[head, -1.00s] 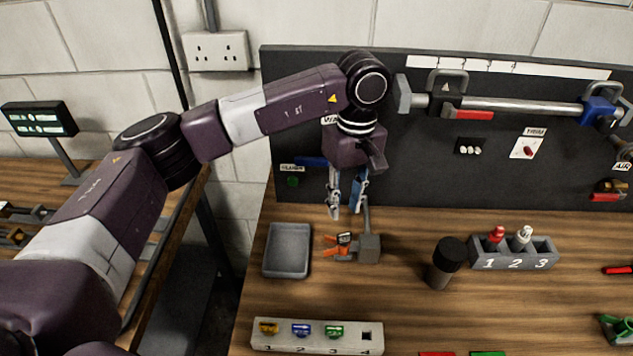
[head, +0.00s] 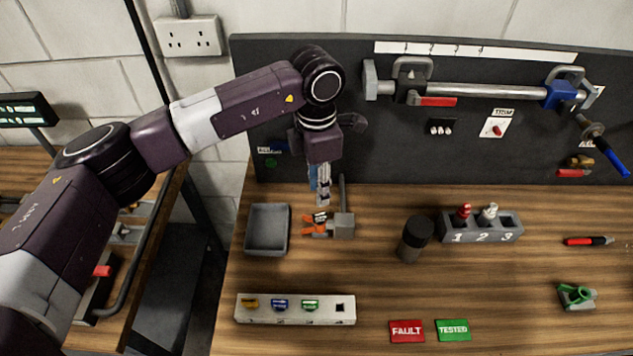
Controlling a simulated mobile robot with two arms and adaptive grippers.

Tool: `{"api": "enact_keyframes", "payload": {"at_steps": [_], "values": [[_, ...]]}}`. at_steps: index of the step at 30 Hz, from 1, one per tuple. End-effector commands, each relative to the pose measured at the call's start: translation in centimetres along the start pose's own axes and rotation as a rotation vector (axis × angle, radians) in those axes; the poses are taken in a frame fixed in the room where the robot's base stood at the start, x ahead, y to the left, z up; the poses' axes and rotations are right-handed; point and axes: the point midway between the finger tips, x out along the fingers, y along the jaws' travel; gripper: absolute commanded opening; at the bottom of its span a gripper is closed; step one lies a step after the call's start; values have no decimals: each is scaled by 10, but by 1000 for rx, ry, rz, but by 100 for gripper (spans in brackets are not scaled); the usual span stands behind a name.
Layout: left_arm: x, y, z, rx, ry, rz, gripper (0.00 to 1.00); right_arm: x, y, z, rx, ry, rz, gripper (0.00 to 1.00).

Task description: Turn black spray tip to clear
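A small device with orange prongs and a grey block (head: 343,226) stands on the bench at the left of centre. A small black-and-white piece with a bit of orange (head: 319,217), probably the black spray tip, sits on its front. Its turned position is too small to read. My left gripper (head: 322,202) points down just above this piece. Its fingers overlap in this view, so I cannot tell the gap between them or any contact. My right gripper is not in view.
A grey tray (head: 250,234) lies left of the device. A white rack (head: 295,317) holds yellow, blue and green tips, with slot 4 empty. A black cylinder (head: 415,238) and a numbered bottle holder (head: 482,235) stand to the right. A dark panel rises behind.

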Motion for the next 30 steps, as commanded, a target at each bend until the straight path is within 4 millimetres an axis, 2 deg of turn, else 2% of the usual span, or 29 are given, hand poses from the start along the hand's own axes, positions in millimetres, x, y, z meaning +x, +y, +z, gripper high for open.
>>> {"api": "enact_keyframes", "payload": {"at_steps": [12, 18, 24, 30], "values": [[51, 0, -1, 1, 1, -2, 25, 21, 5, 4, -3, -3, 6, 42], [77, 0, 0, 2, 0, 1, 25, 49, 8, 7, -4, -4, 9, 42], [87, 0, 0, 2, 0, 0, 25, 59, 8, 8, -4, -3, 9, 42], [87, 0, 0, 2, 0, 0, 25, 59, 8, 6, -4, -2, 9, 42]]}}
